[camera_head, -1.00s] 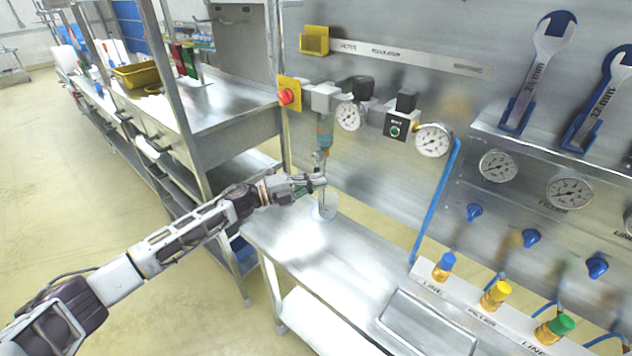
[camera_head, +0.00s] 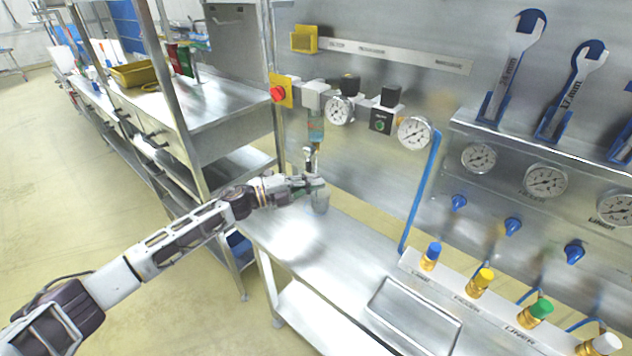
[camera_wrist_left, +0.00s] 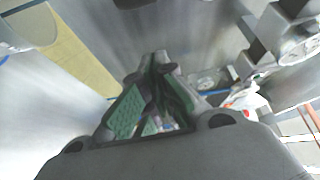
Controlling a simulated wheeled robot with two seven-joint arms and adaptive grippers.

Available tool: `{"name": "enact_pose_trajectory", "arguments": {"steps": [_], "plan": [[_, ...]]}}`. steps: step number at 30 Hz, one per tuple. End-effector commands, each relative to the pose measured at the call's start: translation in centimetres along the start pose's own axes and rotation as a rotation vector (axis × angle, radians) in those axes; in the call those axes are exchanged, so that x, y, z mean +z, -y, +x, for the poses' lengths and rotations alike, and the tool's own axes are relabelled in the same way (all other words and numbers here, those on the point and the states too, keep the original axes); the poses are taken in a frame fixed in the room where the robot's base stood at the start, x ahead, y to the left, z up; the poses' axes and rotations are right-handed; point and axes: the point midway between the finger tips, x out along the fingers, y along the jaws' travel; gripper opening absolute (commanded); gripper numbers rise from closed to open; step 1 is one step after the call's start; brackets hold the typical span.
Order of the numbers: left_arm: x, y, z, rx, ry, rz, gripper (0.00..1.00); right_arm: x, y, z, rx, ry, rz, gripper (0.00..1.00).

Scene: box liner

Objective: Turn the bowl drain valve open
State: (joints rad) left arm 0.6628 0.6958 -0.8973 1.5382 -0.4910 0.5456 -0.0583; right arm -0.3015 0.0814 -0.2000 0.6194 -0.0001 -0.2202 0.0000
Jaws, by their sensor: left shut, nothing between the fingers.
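The filter bowl (camera_head: 316,127) hangs below the regulator on the steel panel, left of the first gauge. The drain valve is a small metal piece (camera_head: 309,156) under the bowl; its handle position is too small to tell. My left gripper (camera_head: 314,186) is just below the valve, in front of the upper part of a clear cup (camera_head: 321,203) on the bench. Whether it touches the valve or cup I cannot tell. In the left wrist view, the green-padded fingers (camera_wrist_left: 158,62) are together with nothing visible between them. My right gripper is not in view.
A red knob on a yellow plate (camera_head: 280,92) and gauges (camera_head: 414,133) sit close to the bowl. A blue hose (camera_head: 419,195) runs down at the right. The steel bench (camera_head: 290,243) is clear before a shallow tray (camera_head: 413,316).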

Motion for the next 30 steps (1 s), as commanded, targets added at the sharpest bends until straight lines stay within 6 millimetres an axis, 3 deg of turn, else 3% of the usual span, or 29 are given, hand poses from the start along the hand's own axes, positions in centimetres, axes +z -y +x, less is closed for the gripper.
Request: {"name": "enact_pose_trajectory", "arguments": {"steps": [10, 30], "plan": [[0.0, -0.1, -2.0, 0.001, 0.001, -0.001, 0.0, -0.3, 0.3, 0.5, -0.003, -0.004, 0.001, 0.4], [0.0, 0.2, -8.7, 0.001, 0.001, -0.001, 0.0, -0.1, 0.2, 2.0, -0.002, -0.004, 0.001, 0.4]]}}
